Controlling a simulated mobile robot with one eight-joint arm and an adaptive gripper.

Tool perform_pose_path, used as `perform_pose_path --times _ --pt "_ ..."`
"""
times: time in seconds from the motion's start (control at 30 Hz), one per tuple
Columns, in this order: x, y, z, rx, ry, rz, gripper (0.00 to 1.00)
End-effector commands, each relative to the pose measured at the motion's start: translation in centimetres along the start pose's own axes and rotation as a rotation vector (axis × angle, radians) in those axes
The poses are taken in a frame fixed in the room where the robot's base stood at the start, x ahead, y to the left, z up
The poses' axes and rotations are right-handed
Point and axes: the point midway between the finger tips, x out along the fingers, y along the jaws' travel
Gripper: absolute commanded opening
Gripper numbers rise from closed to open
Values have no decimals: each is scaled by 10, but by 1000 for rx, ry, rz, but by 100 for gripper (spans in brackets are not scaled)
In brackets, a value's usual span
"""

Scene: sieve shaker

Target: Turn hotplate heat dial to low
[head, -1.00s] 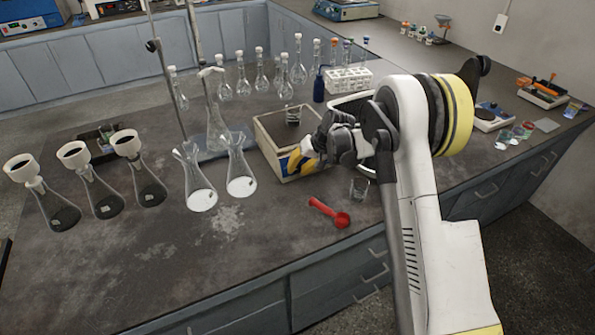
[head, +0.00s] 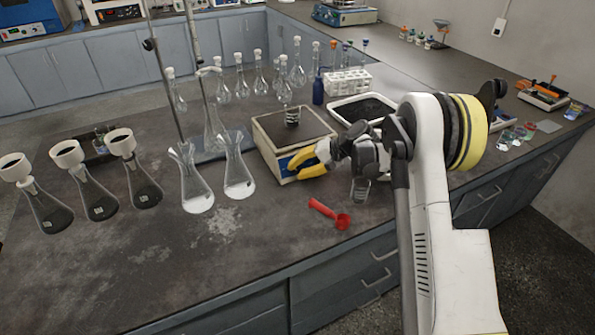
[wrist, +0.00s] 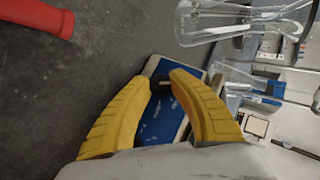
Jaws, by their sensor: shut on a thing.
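The hotplate (head: 270,147) is a pale box with a dark top and a blue front panel, standing in the middle of the bench in the head view. A small dark object sits on its top. In the wrist view the blue panel (wrist: 165,122) shows behind my fingers. The black heat dial (wrist: 160,86) sits between my yellow fingertips. My gripper (head: 292,166) is at the hotplate's front face, shut on the dial. The head view hides the dial behind the fingers, and its setting marks cannot be read.
A small clear beaker (head: 361,188) stands just below my wrist. A red scoop (head: 328,213) lies in front of the hotplate. Glass flasks (head: 238,178) stand close to the left. A black-lined white tray (head: 364,108) lies behind my arm.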

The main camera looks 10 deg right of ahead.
Motion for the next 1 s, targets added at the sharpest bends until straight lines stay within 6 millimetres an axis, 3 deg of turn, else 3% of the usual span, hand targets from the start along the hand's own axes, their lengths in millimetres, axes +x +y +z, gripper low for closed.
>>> perform_pose_path --times 0.33,0.37,0.4,0.43,0.77,0.87,1.0 --pt "1 1 1 1 -3 1 0" --pt "1 1 1 1 -3 1 30" --pt "1 1 1 1 -3 0 42" --pt "1 1 1 1 -3 0 47" --pt "-2 0 0 1 -1 -1 47" --pt "-12 1 0 2 0 0 47" --pt "-40 1 0 4 1 -1 47"
